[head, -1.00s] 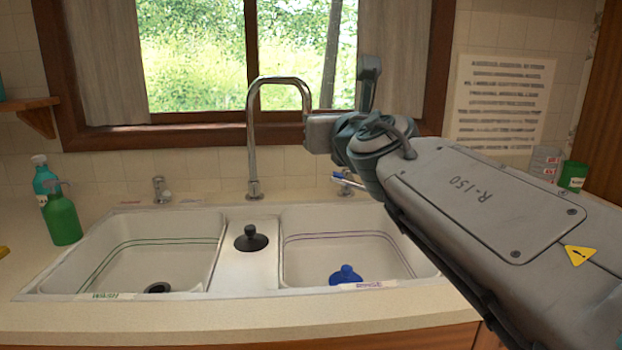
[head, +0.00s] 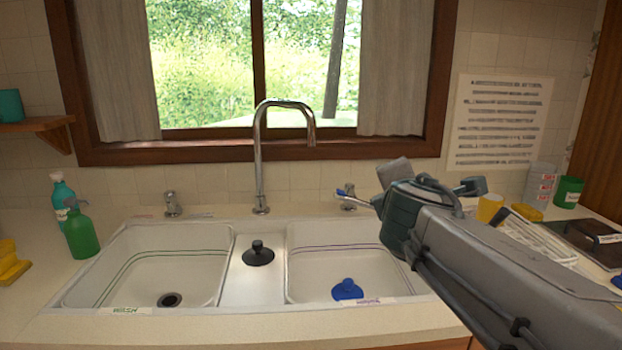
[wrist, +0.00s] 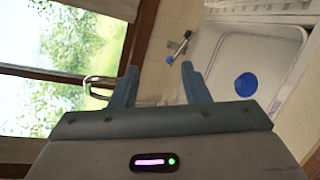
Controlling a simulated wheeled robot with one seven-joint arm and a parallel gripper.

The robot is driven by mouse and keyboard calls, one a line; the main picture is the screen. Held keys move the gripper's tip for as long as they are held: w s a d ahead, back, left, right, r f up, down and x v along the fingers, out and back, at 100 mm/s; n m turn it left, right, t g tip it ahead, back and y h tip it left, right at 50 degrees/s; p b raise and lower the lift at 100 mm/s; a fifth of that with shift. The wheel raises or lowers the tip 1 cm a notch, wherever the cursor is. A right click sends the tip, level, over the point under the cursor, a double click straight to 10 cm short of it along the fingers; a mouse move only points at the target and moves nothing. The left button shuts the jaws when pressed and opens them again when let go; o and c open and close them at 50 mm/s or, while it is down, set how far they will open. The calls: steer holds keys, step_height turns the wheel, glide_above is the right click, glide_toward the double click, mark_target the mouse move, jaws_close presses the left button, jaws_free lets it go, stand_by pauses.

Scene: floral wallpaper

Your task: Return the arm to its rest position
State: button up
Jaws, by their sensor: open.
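My arm reaches in from the right edge of the head view, lower than the window and over the right end of the sink. My gripper (wrist: 160,88) shows in the wrist view with two blue-grey fingers spread apart and nothing between them. In the head view its end is partly hidden by the wrist, and I cannot make out both fingers there. The blue-handled tap (head: 348,197) stands just left of the wrist, and it also shows beyond the fingers in the wrist view (wrist: 180,46).
A double sink holds a blue plug (head: 347,290) in its right basin and a black plug (head: 258,253) on the divider. A tall faucet (head: 259,160) rises behind. A yellow cup (head: 489,208), a drying rack (head: 538,236) and containers stand right.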

steer(key=s+d+f+m+g+p, duration=0.4)
steer(key=s+f+m+g+p, duration=0.45)
steer(key=s+f+m, duration=0.6)
steer(key=s+a+f+m+g+y+p, duration=0.1)
steer(key=s+a+m+g+y, duration=0.2)
steer(key=s+a+m+g, duration=0.1)
steer(key=s+m, duration=0.1)
steer(key=m, duration=0.1)
steer(key=shift+s+m, duration=0.15)
steer(key=shift+m, duration=0.2)
